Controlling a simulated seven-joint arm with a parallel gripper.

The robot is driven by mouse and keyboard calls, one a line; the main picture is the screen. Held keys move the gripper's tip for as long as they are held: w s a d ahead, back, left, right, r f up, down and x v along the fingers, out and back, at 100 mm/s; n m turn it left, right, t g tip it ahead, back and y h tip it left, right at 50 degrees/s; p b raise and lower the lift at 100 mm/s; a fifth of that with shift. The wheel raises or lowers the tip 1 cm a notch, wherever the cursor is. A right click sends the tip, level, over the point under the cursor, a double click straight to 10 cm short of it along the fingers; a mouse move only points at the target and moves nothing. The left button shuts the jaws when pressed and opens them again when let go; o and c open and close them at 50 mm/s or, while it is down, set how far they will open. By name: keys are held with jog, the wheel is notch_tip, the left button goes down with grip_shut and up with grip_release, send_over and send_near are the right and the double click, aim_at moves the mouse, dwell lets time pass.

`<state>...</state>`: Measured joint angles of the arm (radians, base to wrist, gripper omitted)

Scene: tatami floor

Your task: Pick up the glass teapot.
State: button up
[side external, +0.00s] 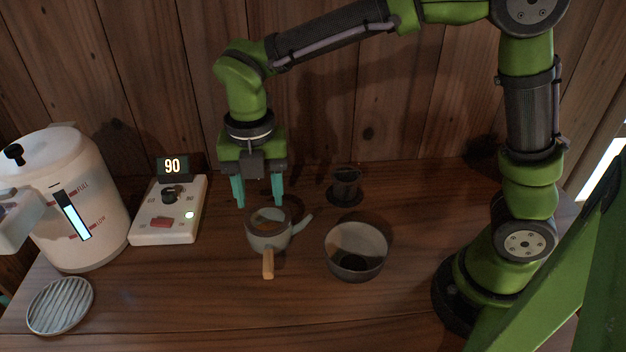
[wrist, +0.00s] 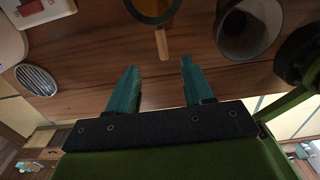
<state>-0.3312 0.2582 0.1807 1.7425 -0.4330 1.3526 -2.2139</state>
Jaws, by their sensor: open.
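The glass teapot (side external: 268,236) stands upright on the wooden table, with a clear body, amber contents, a spout to the right and a wooden handle toward the front. In the wrist view its amber round body (wrist: 152,8) is cut by the top edge, with the wooden handle (wrist: 162,44) below it. My gripper (side external: 259,204) is open and empty, fingers pointing down, above and behind the teapot in the side view. In the wrist view my gripper's teal fingers (wrist: 160,72) are spread apart, and the handle's end lies between and beyond them.
A grey bowl (side external: 356,250) stands close to the teapot's right. A dark cup (side external: 346,184) on a saucer stands behind. A white kettle (side external: 82,205), a control box (side external: 168,225) reading 90 and a slatted round drain (side external: 60,306) are at left. The table front is clear.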

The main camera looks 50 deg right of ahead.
aim_at(268, 252)
notch_tip(268, 252, down, 16)
jog(key=shift+f, duration=0.15)
dwell(0.4)
grip_shut()
